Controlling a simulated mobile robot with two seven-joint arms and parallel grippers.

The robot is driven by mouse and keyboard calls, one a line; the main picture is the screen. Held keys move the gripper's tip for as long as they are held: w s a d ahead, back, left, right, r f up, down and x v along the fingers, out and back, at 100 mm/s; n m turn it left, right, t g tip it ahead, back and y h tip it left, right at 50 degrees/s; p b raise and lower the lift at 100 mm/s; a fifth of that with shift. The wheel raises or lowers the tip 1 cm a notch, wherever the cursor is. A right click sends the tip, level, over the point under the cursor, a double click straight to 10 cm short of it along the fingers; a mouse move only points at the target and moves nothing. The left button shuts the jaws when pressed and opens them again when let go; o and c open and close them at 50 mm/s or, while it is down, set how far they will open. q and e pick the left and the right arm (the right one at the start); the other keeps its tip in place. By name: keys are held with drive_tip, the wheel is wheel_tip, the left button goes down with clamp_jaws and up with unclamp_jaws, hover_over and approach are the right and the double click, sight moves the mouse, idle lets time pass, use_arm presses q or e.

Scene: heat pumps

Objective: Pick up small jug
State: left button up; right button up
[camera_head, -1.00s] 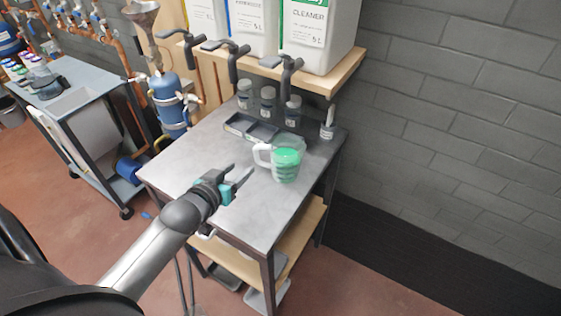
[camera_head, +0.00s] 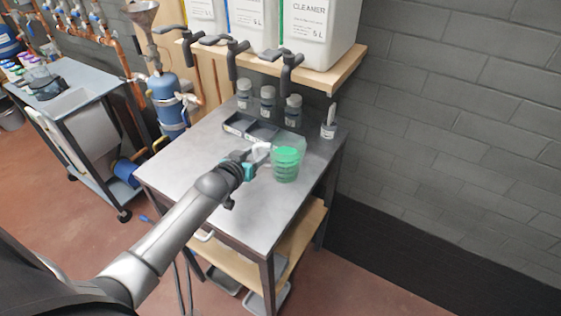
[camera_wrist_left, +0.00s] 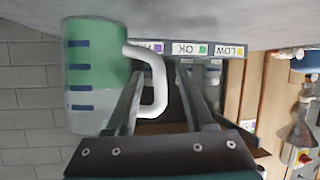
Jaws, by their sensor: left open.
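The small jug (camera_head: 287,160) is clear with green contents and a white handle, and it stands on the grey metal table (camera_head: 195,165). In the left wrist view, which looks upside down, the jug (camera_wrist_left: 95,75) is at the left with its handle (camera_wrist_left: 158,85) pointing right. My left gripper (camera_head: 254,161) is at the handle side of the jug. Its open fingers (camera_wrist_left: 158,78) lie on either side of the handle in the wrist view; whether either touches it I cannot tell. My right gripper is not in view.
A dark compartment tray (camera_head: 250,129) with LOW and OK labels lies behind the jug. Several small bottles (camera_head: 267,103) stand at the table's back, under a shelf (camera_head: 325,78) with large containers. The table's left side is clear.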

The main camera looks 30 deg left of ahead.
use_arm(q)
drive_tip(key=shift+w+f, duration=0.1)
drive_tip(key=shift+w, duration=0.15)
clamp_jaws()
idle(1.3)
